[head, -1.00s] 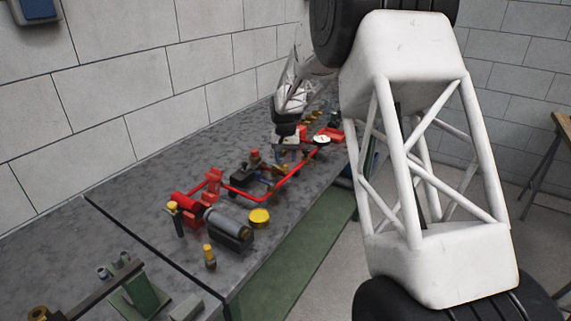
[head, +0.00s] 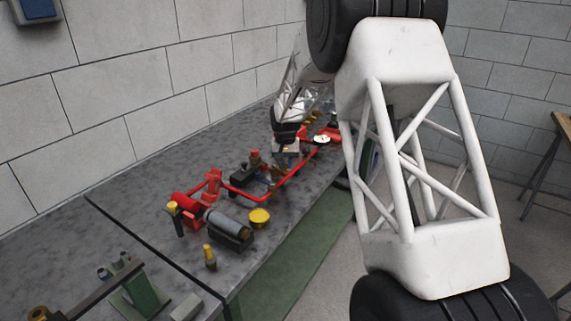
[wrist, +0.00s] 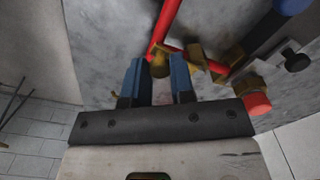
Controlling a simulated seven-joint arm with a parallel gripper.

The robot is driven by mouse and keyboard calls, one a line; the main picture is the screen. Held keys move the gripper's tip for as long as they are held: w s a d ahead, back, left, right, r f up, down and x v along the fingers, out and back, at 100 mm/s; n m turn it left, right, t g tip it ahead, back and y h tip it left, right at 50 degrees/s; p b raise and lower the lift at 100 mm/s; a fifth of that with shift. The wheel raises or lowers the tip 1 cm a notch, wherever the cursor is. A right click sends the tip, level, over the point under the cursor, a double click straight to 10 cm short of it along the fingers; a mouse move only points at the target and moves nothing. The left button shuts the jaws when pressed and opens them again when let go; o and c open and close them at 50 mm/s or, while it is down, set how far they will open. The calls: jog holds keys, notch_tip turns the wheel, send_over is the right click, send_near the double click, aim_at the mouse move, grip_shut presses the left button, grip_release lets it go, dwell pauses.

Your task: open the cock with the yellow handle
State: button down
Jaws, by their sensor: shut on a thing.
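In the wrist view my gripper (wrist: 158,70) has its two blue fingers on either side of a brass-yellow piece (wrist: 159,62) at the end of a red pipe. It is shut on this piece. I cannot make out the handle's shape or how far it is turned, as the fingers and gripper body cover part of it. In the head view my gripper (head: 287,135) is over the far part of the red pumpset (head: 262,197). The held piece is hidden there.
In the wrist view brass fittings (wrist: 197,55) and a red cap (wrist: 258,103) lie right of the fingers. In the head view a dark grey motor (head: 228,228) and a yellow round part (head: 259,218) stand nearer on the grey bench (head: 130,190). A block wall runs behind.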

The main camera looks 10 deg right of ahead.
jog(key=shift+d, duration=0.1)
jog(key=shift+w+d+n, duration=0.25)
jog(key=shift+n, duration=0.5)
jog(key=shift+w+d+n, duration=0.25)
jog(key=shift+n, duration=0.5)
jog(key=c, duration=1)
grip_release()
jog(key=shift+r, duration=0.15)
jog(key=shift+r, duration=3.8)
